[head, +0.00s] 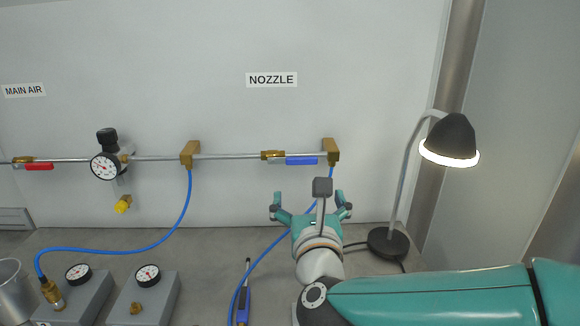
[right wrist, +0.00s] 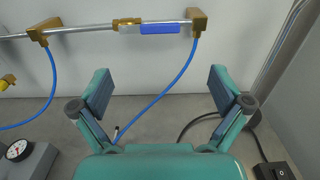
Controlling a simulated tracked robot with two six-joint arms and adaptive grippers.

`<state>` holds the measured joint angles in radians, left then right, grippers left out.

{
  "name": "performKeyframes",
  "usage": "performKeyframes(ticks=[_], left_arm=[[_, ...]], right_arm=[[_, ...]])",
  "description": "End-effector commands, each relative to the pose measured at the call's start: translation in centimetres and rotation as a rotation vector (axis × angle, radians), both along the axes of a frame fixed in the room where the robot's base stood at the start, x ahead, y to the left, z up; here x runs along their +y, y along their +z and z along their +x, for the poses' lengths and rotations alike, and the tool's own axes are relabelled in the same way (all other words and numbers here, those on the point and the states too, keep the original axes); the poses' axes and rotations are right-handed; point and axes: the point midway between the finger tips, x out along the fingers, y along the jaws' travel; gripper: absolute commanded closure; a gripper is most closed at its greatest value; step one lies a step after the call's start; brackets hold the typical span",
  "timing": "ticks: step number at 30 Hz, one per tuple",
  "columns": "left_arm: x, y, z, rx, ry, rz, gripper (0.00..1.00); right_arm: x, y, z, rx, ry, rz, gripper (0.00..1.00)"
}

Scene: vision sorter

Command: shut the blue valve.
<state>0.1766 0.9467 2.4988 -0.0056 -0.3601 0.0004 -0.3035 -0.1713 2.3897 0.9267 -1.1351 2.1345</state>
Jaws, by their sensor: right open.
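The blue valve handle (head: 301,160) sits on the thin metal pipe along the back wall, under the NOZZLE label. It lies in line with the pipe, beside a brass valve body (head: 272,155). In the right wrist view the blue handle (right wrist: 160,29) is at the top, beyond the fingers. My right gripper (head: 311,205) is open and empty, below the pipe and apart from the handle. In the right wrist view its two fingers (right wrist: 160,90) are spread wide with a blue hose behind them. My left gripper is not in view.
A red valve handle (head: 39,166) and a gauge regulator (head: 105,166) are on the pipe at left. A blue hose (head: 262,256) hangs from the right brass block (head: 331,151). A desk lamp (head: 388,243) stands right of my gripper. Gauge boxes (head: 160,300) stand front left.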

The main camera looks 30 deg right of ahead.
Motion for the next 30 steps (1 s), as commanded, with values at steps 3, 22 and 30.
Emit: performKeyframes(ticks=[3, 22, 30], left_arm=[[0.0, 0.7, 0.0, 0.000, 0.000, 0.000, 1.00], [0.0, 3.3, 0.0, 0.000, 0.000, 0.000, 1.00], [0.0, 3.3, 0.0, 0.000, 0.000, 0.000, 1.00]], right_arm=[[-1.6, 0.0, 2.3, 0.006, -0.005, 0.000, 0.00], [-6.6, 0.1, 11.3, -0.001, 0.005, 0.001, 0.00], [-6.8, 0.0, 11.6, -0.002, 0.006, 0.001, 0.00]])
